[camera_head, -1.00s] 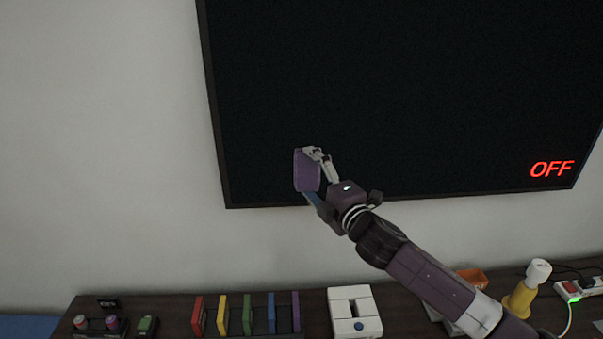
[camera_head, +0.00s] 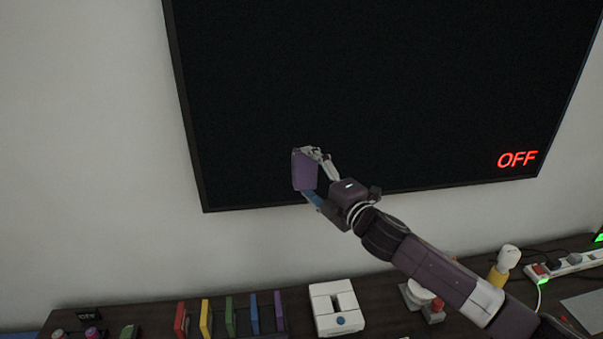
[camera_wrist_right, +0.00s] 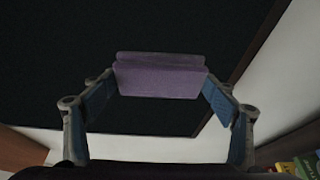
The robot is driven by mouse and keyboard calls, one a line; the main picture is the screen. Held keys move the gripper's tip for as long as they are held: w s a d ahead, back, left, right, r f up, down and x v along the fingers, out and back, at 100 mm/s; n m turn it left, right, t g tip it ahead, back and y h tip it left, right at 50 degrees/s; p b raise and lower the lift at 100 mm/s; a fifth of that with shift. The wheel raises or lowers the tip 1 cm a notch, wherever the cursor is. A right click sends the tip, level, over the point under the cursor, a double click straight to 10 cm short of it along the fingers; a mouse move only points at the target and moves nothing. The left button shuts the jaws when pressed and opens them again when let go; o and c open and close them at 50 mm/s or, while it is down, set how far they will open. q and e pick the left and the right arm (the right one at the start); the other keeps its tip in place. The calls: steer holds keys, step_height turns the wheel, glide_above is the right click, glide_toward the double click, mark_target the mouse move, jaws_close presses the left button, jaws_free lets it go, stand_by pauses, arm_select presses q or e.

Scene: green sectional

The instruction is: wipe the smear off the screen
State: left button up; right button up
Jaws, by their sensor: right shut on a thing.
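The screen (camera_head: 400,80) is a large black panel on the wall with red "OFF" letters at its lower right. No smear can be made out on the part in view. My right gripper (camera_head: 316,172) is shut on a purple block-like pad (camera_head: 303,170) and holds it upright in front of the screen's lower left part. The right wrist view shows the pad (camera_wrist_right: 160,78) between the two blue-lined fingers, with the dark screen (camera_wrist_right: 60,50) behind it. I cannot tell whether the pad touches the screen. My left gripper is not in view.
Below the screen runs a dark shelf (camera_head: 390,320). On it stand a rack of coloured slabs (camera_head: 230,316), a white box-like device (camera_head: 336,308), a yellow-and-white object (camera_head: 503,265) and a power strip (camera_head: 565,264). The wall left of the screen is bare.

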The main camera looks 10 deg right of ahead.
mark_target(251, 170)
steer(key=shift+d, duration=1.1)
steer(key=shift+p, duration=0.35)
steer(key=shift+a, duration=7.4)
